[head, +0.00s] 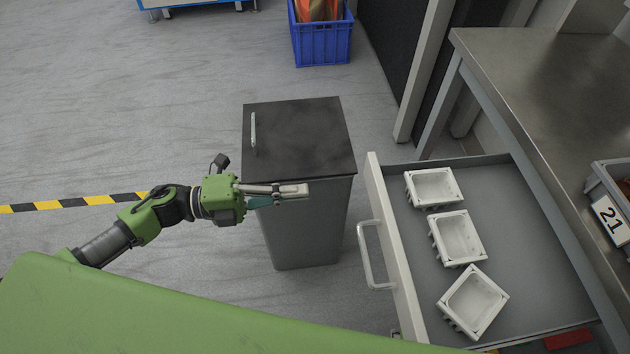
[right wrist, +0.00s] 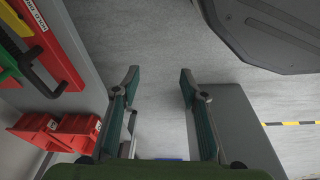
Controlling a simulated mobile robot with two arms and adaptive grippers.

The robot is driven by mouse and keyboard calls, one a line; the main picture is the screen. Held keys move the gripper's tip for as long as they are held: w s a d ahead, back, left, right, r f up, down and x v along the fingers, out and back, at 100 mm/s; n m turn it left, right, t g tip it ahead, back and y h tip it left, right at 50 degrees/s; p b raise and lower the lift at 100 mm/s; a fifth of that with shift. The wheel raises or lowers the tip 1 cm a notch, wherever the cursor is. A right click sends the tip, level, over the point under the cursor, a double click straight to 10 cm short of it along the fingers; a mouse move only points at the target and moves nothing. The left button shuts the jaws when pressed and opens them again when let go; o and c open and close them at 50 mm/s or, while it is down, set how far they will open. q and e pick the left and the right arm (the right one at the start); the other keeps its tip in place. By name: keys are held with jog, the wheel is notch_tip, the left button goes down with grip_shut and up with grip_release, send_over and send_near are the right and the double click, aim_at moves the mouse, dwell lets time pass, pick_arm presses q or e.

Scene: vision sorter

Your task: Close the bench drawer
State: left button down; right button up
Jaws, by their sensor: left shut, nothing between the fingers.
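The bench drawer (head: 405,262) is pulled out from under the metal bench (head: 560,85) at the right of the head view. Its pale front faces left and carries a bar handle (head: 368,258). Several white housings (head: 456,238) lie inside it. My left gripper (head: 300,190) is shut and empty, pointing right, to the left of the drawer front and apart from it. The handle is to the right of and below it in the picture. My right gripper (right wrist: 158,80) shows in the right wrist view, open with nothing between its fingers. The drawer handle is not recognisable there.
A grey bin with a dark lid (head: 298,135) stands behind my left gripper, close to the drawer. A blue crate (head: 321,40) is at the back. A bin labelled 21 (head: 610,215) sits on the bench. Red bins (right wrist: 72,130) show in the right wrist view. Floor at left is clear.

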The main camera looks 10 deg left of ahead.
aim_at(373, 187)
pick_arm(q)
jog(key=x, duration=1.2)
jog(key=shift+s+d, duration=0.15)
pick_arm(e)
jog(key=shift+s+f, duration=0.5)
jog(key=shift+f, duration=0.25)
